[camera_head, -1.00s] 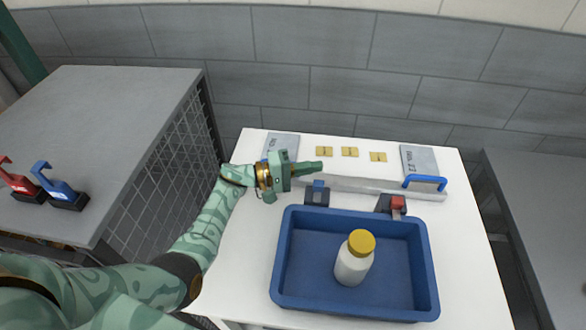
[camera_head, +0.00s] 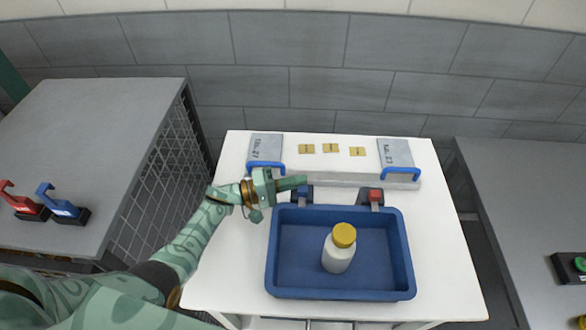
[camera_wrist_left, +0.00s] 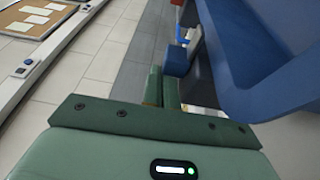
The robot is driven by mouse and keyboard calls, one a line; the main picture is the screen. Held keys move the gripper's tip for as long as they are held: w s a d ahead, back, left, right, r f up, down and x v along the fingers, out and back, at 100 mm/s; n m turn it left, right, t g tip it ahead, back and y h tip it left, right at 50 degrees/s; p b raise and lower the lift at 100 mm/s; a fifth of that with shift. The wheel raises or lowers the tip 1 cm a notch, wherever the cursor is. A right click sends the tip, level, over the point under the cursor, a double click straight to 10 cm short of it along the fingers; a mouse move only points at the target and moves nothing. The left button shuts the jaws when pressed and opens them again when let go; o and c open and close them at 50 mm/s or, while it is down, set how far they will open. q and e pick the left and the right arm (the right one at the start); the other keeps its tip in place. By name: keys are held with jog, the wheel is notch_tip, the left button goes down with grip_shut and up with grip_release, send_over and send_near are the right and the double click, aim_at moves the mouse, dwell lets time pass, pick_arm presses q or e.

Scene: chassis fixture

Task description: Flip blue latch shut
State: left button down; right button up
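A small blue latch (camera_head: 304,192) on a dark base stands at the back left edge of the blue tray (camera_head: 340,296), on the white table. My left gripper (camera_head: 291,183) points right, with its fingertips at or just above this latch; I cannot tell whether they touch. Its two fingers (camera_wrist_left: 162,88) look pressed together and empty in the left wrist view. The fingers partly cover the latch in the head view, so its lever angle is unclear. Another blue latch (camera_head: 62,205) with a raised lever stands on the grey cabinet at the left. My right gripper is not in view.
A red latch (camera_head: 371,196) stands at the tray's back right. A white bottle (camera_head: 337,255) with a yellow cap stands in the tray. Behind is a grey bar with blue handles (camera_head: 402,172). Another red latch (camera_head: 24,203) is on the cabinet (camera_head: 100,120).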

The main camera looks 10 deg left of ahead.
pick_arm(q)
jog(key=shift+s+r+p, duration=0.35)
jog(key=shift+p, duration=0.15)
jog(key=shift+s+a+f+p, duration=0.15)
jog(key=shift+s+f+p, duration=0.05)
jog(key=shift+f+p, duration=0.1)
jog(key=shift+s+a+f+y, duration=0.15)
jog(key=shift+f+y, duration=0.15)
jog(key=shift+f, duration=0.2)
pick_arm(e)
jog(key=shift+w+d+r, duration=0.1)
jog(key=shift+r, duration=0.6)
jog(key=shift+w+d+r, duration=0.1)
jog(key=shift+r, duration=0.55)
pick_arm(q)
jog(key=shift+s, duration=0.1)
jog(key=v, duration=0.7)
jog(key=shift+a+p, duration=0.25)
jog(key=shift+p, duration=0.05)
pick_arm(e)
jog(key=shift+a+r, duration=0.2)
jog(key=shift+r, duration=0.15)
pick_arm(q)
jog(key=shift+r, duration=0.1)
